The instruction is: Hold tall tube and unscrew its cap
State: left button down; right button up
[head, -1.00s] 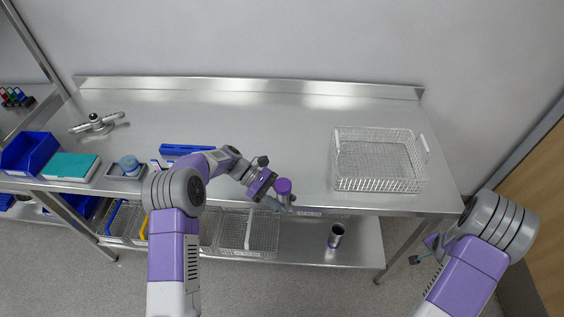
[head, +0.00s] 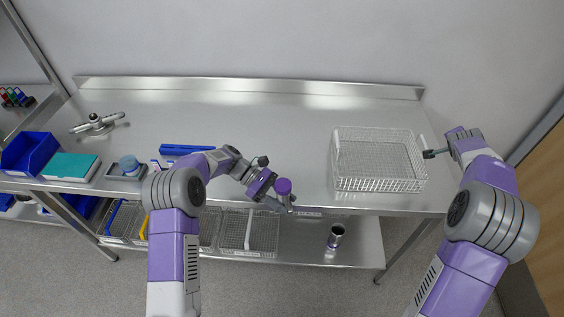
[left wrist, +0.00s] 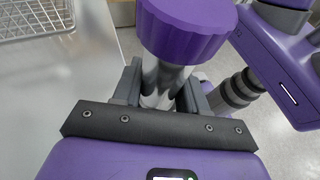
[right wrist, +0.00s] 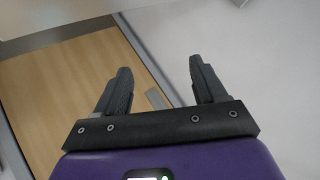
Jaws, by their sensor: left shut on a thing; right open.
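The tall tube has a steel body and a ribbed purple cap (head: 283,186) on its top. My left gripper (head: 285,203) is shut on the tube's body below the cap, near the table's front edge. In the left wrist view the steel tube body (left wrist: 163,82) stands between the fingers, with the purple cap (left wrist: 185,28) seated above it. The tube's lower end is hidden there. My right gripper (head: 430,154) is beside the wire basket's right side. In the right wrist view its fingers (right wrist: 160,85) are apart with nothing between them.
A wire basket (head: 338,160) stands at the right of the steel table (head: 250,115). A steel cup (head: 336,235) is on the lower shelf. The table's middle is clear.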

jog(key=w+a+r+n+t+y, duration=0.1)
jog(key=w+a+r, duration=0.2)
jog(key=a, duration=0.6)
jog(key=w+a+r+y, duration=0.1)
jog(key=w+a+r, duration=0.25)
jog(key=a, duration=0.55)
jog(key=w+a+r+n+t+y, duration=0.15)
jog(key=a+r, duration=0.25)
jog(key=a, duration=0.4)
jog(key=n+g+y, duration=0.3)
jog(key=g, duration=0.8)
send_over(282, 184)
jog(key=shift+m+t, duration=0.25)
notch_tip(282, 184, down, 6)
jog(key=shift+s+f, duration=0.15)
jog(key=shift+f, duration=0.1)
notch_tip(282, 184, down, 7)
jog(key=shift+f, duration=0.2)
